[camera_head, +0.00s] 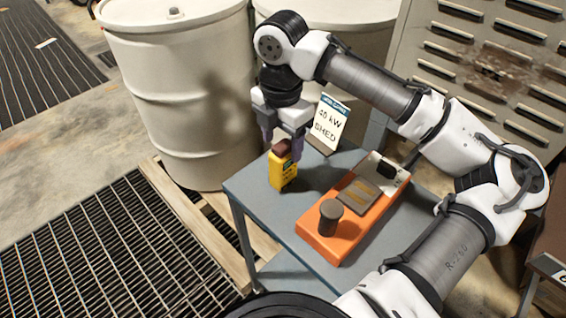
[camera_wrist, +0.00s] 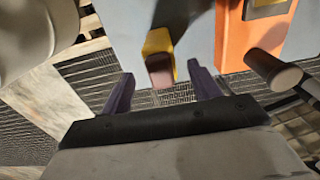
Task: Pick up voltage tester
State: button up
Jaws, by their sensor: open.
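The voltage tester is most likely the small upright yellow block with a brown top (camera_head: 282,170), standing near the far left edge of the grey-blue table (camera_head: 262,205). It also shows in the wrist view (camera_wrist: 158,42), with its brown top towards the camera. My gripper (camera_head: 283,146) is above the tester with its fingers pointing down. In the wrist view my gripper (camera_wrist: 162,88) is open, and the tester's top lies between the two purple fingers, near their tips. No contact is visible.
An orange unit (camera_head: 345,225) with a dark knob (camera_head: 331,211) stands right of the tester. A white sign (camera_head: 331,122) stands behind it. White drums (camera_head: 185,90) stand beyond the table, on a wooden pallet (camera_head: 205,225). A louvred metal cabinet (camera_head: 490,60) is at back right.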

aim_at(283, 165)
jog(key=shift+d+f, duration=0.1)
jog(key=shift+f, duration=1.65)
jog(key=c, duration=1.2)
